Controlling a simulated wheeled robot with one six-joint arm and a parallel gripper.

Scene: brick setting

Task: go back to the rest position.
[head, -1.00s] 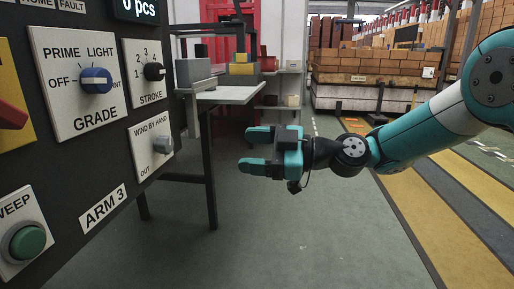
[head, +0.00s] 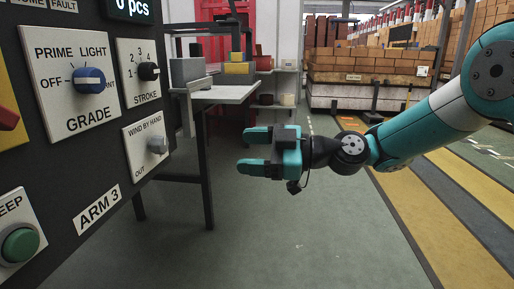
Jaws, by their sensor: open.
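My gripper (head: 256,151) is teal with dark parts and points left in the head view. Its two fingers are apart, with nothing between them. It hangs in free air over the green floor, right of the dark control panel (head: 70,130) and apart from it. My arm reaches in from the right edge.
The panel carries a blue GRADE knob (head: 89,80), a black STROKE knob (head: 149,71), a grey WIND BY HAND knob (head: 157,145) and a green button (head: 20,244). A table (head: 228,95) stands behind. Brick stacks (head: 370,65) are at the back. The floor below is clear.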

